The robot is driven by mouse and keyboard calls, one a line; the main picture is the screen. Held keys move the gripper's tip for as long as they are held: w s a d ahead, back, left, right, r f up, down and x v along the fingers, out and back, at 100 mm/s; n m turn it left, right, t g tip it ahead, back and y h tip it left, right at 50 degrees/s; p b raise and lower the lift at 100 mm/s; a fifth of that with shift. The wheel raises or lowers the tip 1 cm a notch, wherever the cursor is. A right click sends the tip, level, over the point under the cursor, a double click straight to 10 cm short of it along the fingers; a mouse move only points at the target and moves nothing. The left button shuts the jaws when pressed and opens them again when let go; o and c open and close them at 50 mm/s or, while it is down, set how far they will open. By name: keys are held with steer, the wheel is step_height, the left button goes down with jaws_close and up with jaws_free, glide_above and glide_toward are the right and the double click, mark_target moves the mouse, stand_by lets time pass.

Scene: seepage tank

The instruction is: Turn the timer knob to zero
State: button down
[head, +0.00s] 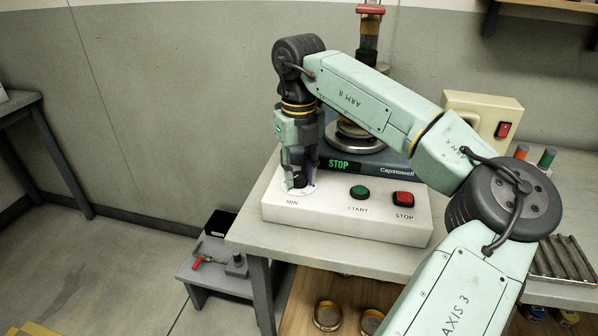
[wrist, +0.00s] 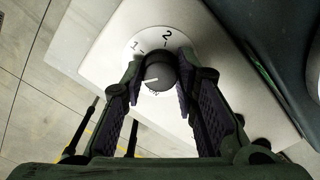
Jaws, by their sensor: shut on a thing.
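The timer knob (wrist: 158,75) is a dark round knob with a white pointer line, on a white dial (wrist: 150,42) marked 1 and 2. In the wrist view its pointer line faces the lower left, away from the 1 and 2; the mark it faces is too small to read. My gripper (wrist: 160,72) points down and is shut on the knob, one finger on each side. In the head view my gripper (head: 299,182) stands over the dial at the left of the white control box (head: 335,222), and its fingers mostly hide the knob.
A green START button (head: 359,192) and a red STOP button (head: 403,198) sit right of the dial. Behind is a machine with a lit STOP display (head: 340,164). A beige box with a red switch (head: 484,118) stands at the right. A low grey stool (head: 215,270) stands at the lower left.

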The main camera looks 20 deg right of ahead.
mark_target(299, 175)
steer(key=shift+n, duration=0.4)
steer(key=c, duration=1.3)
jaws_free()
step_height(299, 175, up, 12)
steer(key=shift+r, duration=0.1)
